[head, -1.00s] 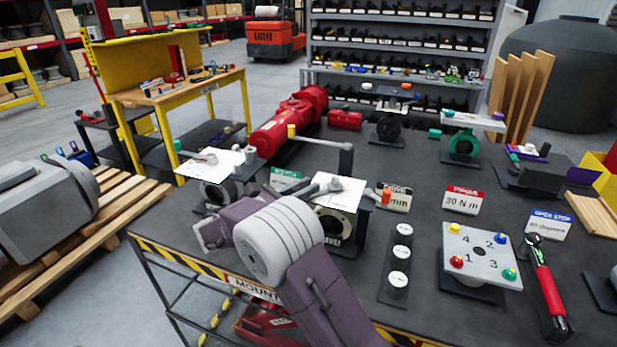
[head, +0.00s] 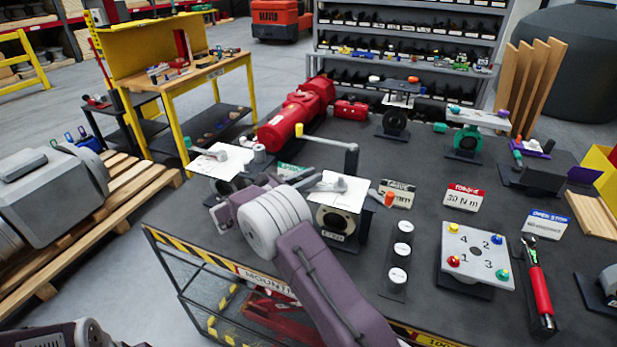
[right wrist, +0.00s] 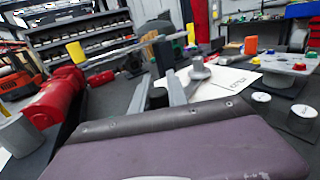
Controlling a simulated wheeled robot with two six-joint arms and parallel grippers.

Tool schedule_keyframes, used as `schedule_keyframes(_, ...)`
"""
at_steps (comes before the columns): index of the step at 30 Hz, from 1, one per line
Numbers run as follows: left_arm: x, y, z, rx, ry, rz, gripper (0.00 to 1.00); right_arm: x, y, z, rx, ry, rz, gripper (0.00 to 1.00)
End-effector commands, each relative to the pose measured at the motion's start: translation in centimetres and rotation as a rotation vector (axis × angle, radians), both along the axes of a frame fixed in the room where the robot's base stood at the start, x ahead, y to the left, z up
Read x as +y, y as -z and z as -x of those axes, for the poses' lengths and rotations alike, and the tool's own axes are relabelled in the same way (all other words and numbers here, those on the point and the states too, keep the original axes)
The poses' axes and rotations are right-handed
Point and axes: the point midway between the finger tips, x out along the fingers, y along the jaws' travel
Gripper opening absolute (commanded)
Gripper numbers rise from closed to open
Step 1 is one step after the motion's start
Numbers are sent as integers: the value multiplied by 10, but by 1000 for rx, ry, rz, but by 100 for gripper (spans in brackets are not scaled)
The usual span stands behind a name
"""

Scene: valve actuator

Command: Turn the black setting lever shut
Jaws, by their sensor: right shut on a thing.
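The valve actuator (head: 340,222) stands on the dark bench, with a white card (head: 328,194) and a grey hub (head: 340,186) on top. The hub and the printed card also show in the right wrist view, the hub (right wrist: 198,68) just beyond the fingertips. My right gripper (head: 308,182) reaches in level from the left beside the hub. In the right wrist view a black knob (right wrist: 158,97) sits between the two grey fingers, which are shut on it. The lever's arm is mostly hidden by the fingers. My left gripper is out of view.
A bar with a yellow handle (head: 299,130) stands close behind the gripper. A teal-tipped lever (head: 188,143) is on the left valve. An orange-tipped part (head: 389,198) sticks out at the actuator's right. Labels and white-capped posts (head: 403,250) stand further right.

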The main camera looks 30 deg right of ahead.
Motion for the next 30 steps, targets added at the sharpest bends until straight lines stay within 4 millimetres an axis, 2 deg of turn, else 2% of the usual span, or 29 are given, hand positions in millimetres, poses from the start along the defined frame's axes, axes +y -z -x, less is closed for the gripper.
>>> schedule_keyframes(28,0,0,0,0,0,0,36,-2,1,3,7,11,2,0)
schedule_keyframes(29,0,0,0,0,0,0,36,-2,1,3,7,11,2,28)
schedule_keyframes(30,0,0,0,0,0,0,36,-2,1,3,6,10,2,39)
